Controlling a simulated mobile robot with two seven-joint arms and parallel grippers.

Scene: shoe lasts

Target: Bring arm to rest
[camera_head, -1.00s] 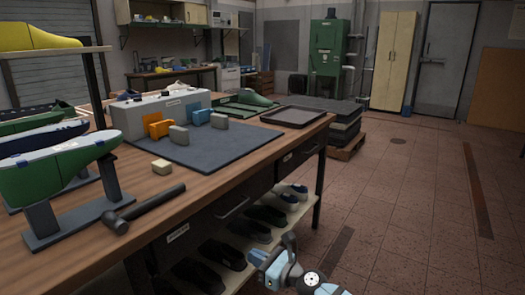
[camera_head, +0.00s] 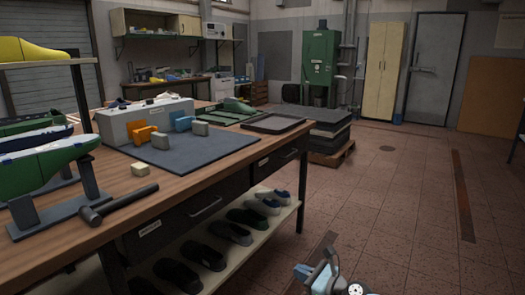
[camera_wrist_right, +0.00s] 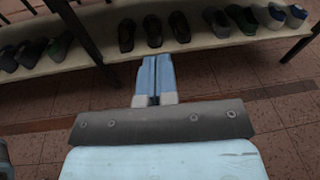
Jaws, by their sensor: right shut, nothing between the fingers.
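My right arm shows at the bottom of the head view, low over the floor in front of the workbench (camera_head: 190,185). Its gripper (camera_head: 318,270) is partly cut off by the frame's lower edge. In the right wrist view the right gripper's two light-blue fingers (camera_wrist_right: 155,75) lie side by side, shut, with nothing between them. They point toward the bench's lower shelf and are apart from the shoes in that picture. My left gripper is in neither view.
Dark shoes (camera_head: 232,232) stand on the lower shelf (camera_head: 262,228). On the bench are a hammer (camera_head: 122,202), a green shoe last (camera_head: 50,165) on a stand, a blue-grey mat (camera_head: 200,152) with blocks and a dark tray (camera_head: 275,123). Tiled floor (camera_head: 400,200) to the right is open.

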